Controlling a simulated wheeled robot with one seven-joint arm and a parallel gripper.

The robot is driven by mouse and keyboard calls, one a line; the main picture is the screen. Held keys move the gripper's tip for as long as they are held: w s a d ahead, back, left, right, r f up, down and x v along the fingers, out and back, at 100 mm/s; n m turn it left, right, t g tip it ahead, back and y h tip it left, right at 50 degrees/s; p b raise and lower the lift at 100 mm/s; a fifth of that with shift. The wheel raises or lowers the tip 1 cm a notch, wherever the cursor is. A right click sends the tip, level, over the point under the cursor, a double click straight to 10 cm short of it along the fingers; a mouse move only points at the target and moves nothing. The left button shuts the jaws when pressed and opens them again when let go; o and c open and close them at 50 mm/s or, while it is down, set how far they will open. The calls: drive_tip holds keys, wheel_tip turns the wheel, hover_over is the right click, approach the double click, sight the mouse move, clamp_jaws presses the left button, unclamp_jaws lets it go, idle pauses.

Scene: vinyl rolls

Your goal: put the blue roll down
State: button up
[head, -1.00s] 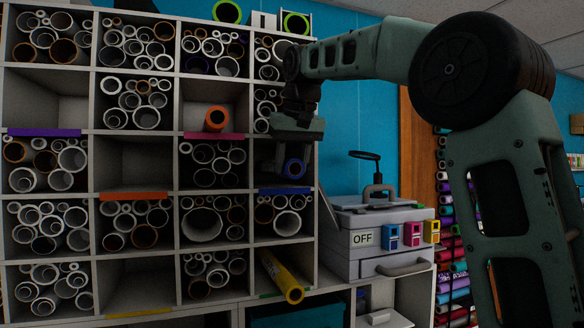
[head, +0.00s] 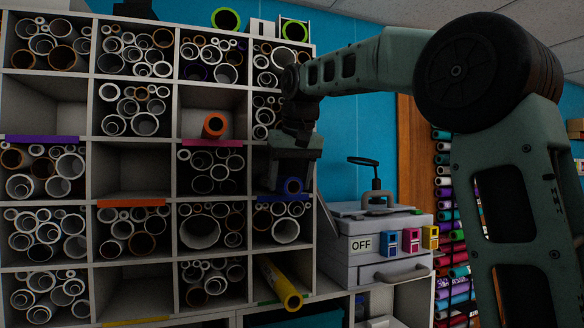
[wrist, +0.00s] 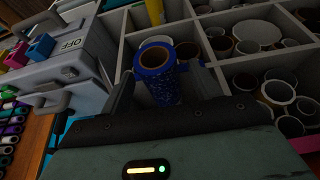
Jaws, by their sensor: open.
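The blue roll (head: 292,186) sits in the shelf compartment with the blue label strip (head: 284,197), in the right column of the shelf. In the wrist view the blue roll (wrist: 157,75) shows its open end and speckled side between my finger tips. My gripper (head: 290,180) is at the mouth of that compartment, and its fingers (wrist: 155,85) are open on either side of the roll. Whether a finger touches the roll cannot be told. The roll's far end is hidden inside the compartment.
A yellow roll (head: 283,287) sticks out of the compartment below. An orange roll (head: 214,126) lies in a compartment up and to the left. A grey machine marked OFF (head: 375,245) stands close on the right. White and brown rolls fill many neighbouring compartments.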

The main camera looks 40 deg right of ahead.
drive_tip(key=v, duration=1.2)
drive_tip(key=s+a+f+n+g+y, duration=0.25)
drive_tip(key=a+f+n, duration=0.35)
drive_tip(key=a+f, duration=1.5)
drive_tip(key=s+a+f+n+g, duration=0.1)
drive_tip(key=s+a+f+n, duration=0.1)
drive_tip(key=s+f, duration=0.9)
drive_tip(key=s+a+f+n+g, duration=0.1)
drive_tip(key=s+a+f+n, duration=0.1)
drive_tip(key=s+f, duration=1)
drive_tip(key=shift+s+n+h, duration=0.35)
drive_tip(key=shift+s+n, duration=0.05)
drive_tip(key=shift+n, duration=0.1)
drive_tip(key=shift+a+f, duration=0.1)
wheel_tip(320, 180, down, 7)
drive_tip(key=b, duration=0.7)
drive_tip(key=shift+f, duration=0.25)
